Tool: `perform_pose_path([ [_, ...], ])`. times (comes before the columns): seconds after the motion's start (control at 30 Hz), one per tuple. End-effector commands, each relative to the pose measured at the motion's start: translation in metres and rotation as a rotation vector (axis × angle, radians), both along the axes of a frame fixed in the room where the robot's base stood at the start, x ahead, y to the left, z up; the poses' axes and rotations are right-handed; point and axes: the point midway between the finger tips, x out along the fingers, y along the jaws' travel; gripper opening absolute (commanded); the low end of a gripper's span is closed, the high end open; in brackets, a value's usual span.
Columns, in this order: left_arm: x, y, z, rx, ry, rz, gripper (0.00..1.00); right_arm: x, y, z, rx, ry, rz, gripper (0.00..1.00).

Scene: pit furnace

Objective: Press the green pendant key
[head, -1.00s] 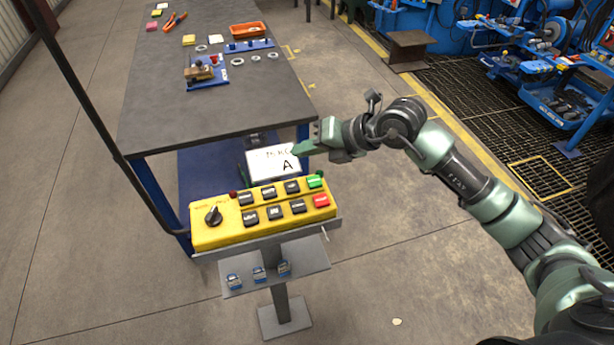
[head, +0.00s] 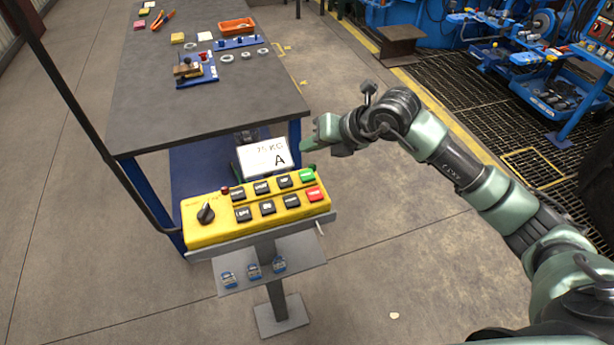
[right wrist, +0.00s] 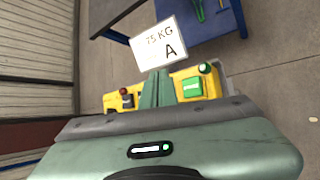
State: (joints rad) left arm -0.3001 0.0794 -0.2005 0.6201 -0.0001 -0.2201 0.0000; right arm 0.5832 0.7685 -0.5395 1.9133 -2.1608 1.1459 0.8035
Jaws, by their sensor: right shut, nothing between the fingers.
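The yellow pendant (head: 222,230) lies on a grey stand, with a dark rotary knob at its left and two rows of keys. The green key (head: 307,174) is at the right end of the far row, behind the red key (head: 314,194). My right gripper (head: 307,144) is shut and empty, apart from the pendant, with its tip just beyond the green key in the head view. In the right wrist view, the shut fingers (right wrist: 157,76) show just left of the green key (right wrist: 191,87) and hide part of the pendant. My left gripper is not in view.
A white sign marked 75 KG A (head: 265,158) stands behind the pendant, close to my gripper. A dark-topped workbench (head: 200,120) is beyond it. A grey shelf (head: 300,262) with small blue-based items is below the pendant. Floor to the right is open.

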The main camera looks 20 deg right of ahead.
Motion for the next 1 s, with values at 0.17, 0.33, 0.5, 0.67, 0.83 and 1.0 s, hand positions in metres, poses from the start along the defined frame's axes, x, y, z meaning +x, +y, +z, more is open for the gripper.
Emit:
perform_pose_path([
  [0.17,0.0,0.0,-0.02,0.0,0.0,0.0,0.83,0.0,0.0,-0.032,0.001,0.001,0.0,0.0],
  [0.33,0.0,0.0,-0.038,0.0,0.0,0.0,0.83,0.0,0.0,-0.055,0.001,0.001,0.0,0.0],
  [0.5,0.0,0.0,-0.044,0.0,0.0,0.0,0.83,0.0,0.0,-0.062,0.001,0.0,0.001,0.0],
  [0.67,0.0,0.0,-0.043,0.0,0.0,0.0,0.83,0.0,0.0,-0.061,0.001,0.0,0.001,0.0],
  [0.83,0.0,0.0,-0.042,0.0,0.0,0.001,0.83,0.0,0.0,-0.061,0.001,0.0,0.001,0.0],
  [1.0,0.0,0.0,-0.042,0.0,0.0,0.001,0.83,0.0,0.0,-0.061,0.001,0.0,0.001,0.0],
])
